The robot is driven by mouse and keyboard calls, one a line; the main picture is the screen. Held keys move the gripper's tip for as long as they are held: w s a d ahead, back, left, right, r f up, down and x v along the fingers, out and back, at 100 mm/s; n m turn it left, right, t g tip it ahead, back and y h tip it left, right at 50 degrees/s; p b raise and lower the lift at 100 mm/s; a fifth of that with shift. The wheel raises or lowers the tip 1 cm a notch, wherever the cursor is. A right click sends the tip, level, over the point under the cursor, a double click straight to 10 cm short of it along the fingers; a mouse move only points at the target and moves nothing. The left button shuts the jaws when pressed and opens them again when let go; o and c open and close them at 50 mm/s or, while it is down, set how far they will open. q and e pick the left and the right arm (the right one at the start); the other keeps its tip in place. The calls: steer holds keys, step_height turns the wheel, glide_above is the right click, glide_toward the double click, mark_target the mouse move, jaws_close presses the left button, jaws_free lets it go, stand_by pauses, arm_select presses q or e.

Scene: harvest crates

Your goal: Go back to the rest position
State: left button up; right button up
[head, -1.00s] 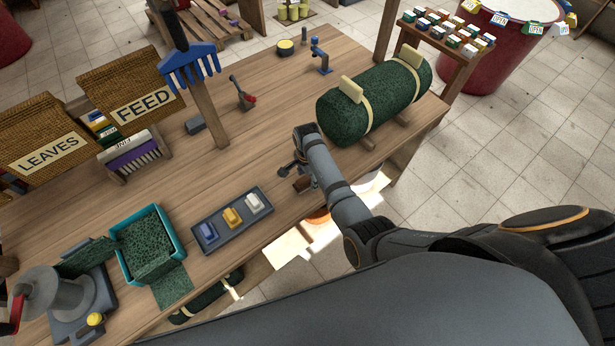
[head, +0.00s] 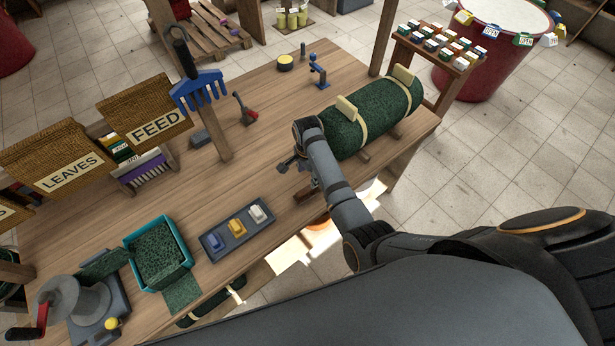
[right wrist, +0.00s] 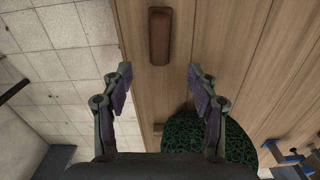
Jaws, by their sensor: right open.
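My right gripper (head: 291,164) is above the front edge of the wooden table, left of the green roll. In the right wrist view its fingers (right wrist: 158,88) are spread wide with nothing between them. A small brown block (right wrist: 160,36) lies on the table beyond the fingertips; in the head view it shows under my right gripper (head: 306,193). My left gripper is not in view.
A green roll with pale straps (head: 372,112) rests on wooden supports to the right. A grey tray (head: 238,232) with blue, yellow and white pieces, a teal bin (head: 190,244) and a crank reel (head: 80,302) stand to the left.

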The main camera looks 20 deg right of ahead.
stand_by(0.3)
steer(key=s+d+r+n+t, duration=0.1)
steer(key=s+d+r+n, duration=0.25)
steer(key=s+n, duration=0.2)
steer(key=s+d+r+n+t+h, duration=0.1)
steer(key=s+d+r+n, duration=0.3)
steer(key=s, duration=0.3)
steer(key=s+d+r+n+t, duration=0.2)
steer(key=s+r+n, duration=0.2)
steer(key=s+n, duration=0.25)
steer(key=s+d+f+g+b, duration=0.1)
steer(key=s+f+b, duration=0.15)
steer(key=f, duration=1.05)
steer(key=s+d+f+b, duration=0.1)
steer(key=f+b, duration=0.2)
steer(key=f, duration=0.9)
steer(key=s+d+f+g+b, duration=0.1)
steer(key=f+b, duration=0.2)
steer(key=f, duration=1)
steer(key=s+f+b, duration=0.4)
steer(key=s+f, duration=1.3)
steer(key=f, duration=0.1)
steer(key=shift+d+m+g+b, duration=0.15)
steer(key=shift+m+g+b, duration=0.15)
steer(key=shift+m+g, duration=0.1)
